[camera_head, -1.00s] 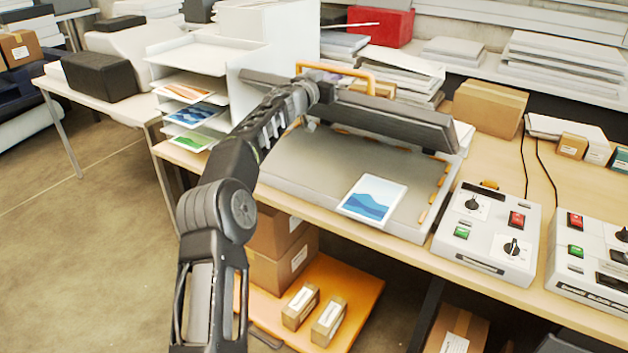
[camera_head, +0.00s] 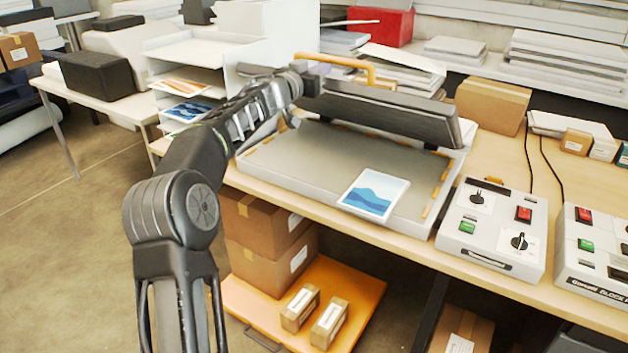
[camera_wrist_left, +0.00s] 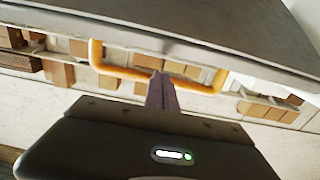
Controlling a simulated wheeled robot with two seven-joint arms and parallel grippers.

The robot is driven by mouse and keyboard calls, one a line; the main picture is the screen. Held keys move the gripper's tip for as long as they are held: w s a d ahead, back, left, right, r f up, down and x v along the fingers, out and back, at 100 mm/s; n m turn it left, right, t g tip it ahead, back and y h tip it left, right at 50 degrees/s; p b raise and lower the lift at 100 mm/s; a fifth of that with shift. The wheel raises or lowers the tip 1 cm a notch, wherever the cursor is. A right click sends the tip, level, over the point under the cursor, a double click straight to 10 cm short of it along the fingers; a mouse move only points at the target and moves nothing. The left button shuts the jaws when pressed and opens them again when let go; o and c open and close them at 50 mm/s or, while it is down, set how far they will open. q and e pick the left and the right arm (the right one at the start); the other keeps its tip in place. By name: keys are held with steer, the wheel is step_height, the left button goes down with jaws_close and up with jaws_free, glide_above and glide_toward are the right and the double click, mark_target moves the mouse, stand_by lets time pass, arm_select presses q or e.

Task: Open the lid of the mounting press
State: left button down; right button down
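The mounting press is a wide grey bed (camera_head: 265,160) on the wooden table in the head view. Its dark lid (camera_head: 385,112) is raised and tilted above the bed. An orange handle (camera_head: 335,61) stands on the lid; it also shows in the left wrist view (camera_wrist_left: 125,72). My left gripper (camera_wrist_left: 161,78) has its narrow fingers together, in line with the middle of the handle bar. I cannot tell whether they clasp the bar. My right gripper is not in view.
A blue-and-white print (camera_head: 373,193) lies at the bed's front edge. Two control boxes (camera_head: 493,228) (camera_head: 597,262) stand to the right. A white paper rack (camera_head: 190,75) is at the left. A cardboard box (camera_head: 492,104) and paper stacks are behind.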

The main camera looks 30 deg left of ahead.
arm_select(q)
steer(key=s+b, duration=0.1)
steer(key=s, duration=0.6)
steer(key=shift+r, duration=0.25)
steer(key=shift+d, duration=0.1)
